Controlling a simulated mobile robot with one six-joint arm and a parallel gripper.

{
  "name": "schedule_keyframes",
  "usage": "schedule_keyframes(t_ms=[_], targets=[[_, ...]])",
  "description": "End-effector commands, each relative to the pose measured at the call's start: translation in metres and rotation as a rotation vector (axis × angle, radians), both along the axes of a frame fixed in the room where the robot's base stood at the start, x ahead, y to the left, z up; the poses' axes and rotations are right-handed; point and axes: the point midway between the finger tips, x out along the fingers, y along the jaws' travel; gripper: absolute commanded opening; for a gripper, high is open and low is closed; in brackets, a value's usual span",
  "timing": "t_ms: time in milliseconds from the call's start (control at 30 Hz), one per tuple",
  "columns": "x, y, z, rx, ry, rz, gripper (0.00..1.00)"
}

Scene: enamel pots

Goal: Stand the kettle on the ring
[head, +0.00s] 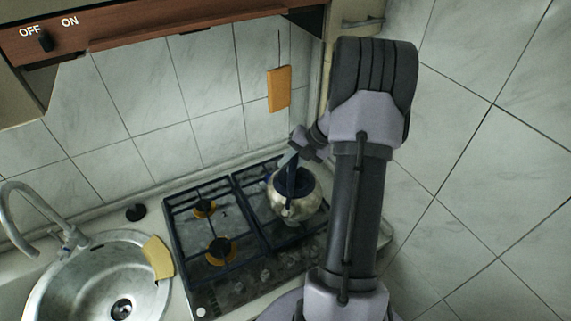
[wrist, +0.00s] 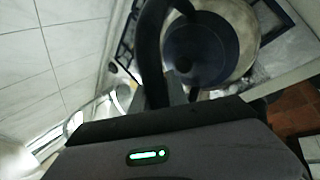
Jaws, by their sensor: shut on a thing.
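The kettle (head: 309,200) has a pale, shiny body with a dark blue lid and a dark blue arched handle. It is over the right half of the black gas hob (head: 183,283); I cannot tell whether it rests on the grate or hangs just above it. My gripper (head: 291,158) is shut on the kettle's handle. In the wrist view the kettle (wrist: 246,45) is beyond the jaws, with the handle rising between them. Two burner rings with orange parts show on the left half, a rear one (head: 204,209) and a front one (head: 221,250). Any ring under the kettle is hidden.
A steel sink (head: 60,290) with a tap (head: 38,222) is at the left, with a yellow cloth (head: 158,257) on its rim. A small black object (head: 135,212) stands behind the sink. An orange board (head: 279,89) hangs on the tiled wall. The hob's left half is clear.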

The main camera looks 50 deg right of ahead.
Motion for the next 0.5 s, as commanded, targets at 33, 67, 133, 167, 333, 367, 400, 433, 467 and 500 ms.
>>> schedule_keyframes(t_ms=[33,67,133,167,333,367,400,433,467,500], targets=[[0.0,0.0,-0.003,0.0,-0.001,-0.001,0.0],[0.0,0.0,-0.005,0.0,-0.001,-0.001,0.0],[0.0,0.0,-0.011,0.0,-0.001,-0.001,0.0],[0.0,0.0,-0.014,-0.001,-0.002,0.0,0.0],[0.0,0.0,-0.035,0.0,-0.001,0.001,0.0],[0.0,0.0,-0.038,0.0,-0.001,0.001,0.0],[0.0,0.0,-0.044,0.0,-0.001,0.001,0.0],[0.0,0.0,-0.047,0.0,-0.001,0.001,0.0],[0.0,0.0,-0.05,0.0,-0.001,0.001,0.0],[0.0,0.0,-0.053,0.0,-0.001,0.001,0.0]])
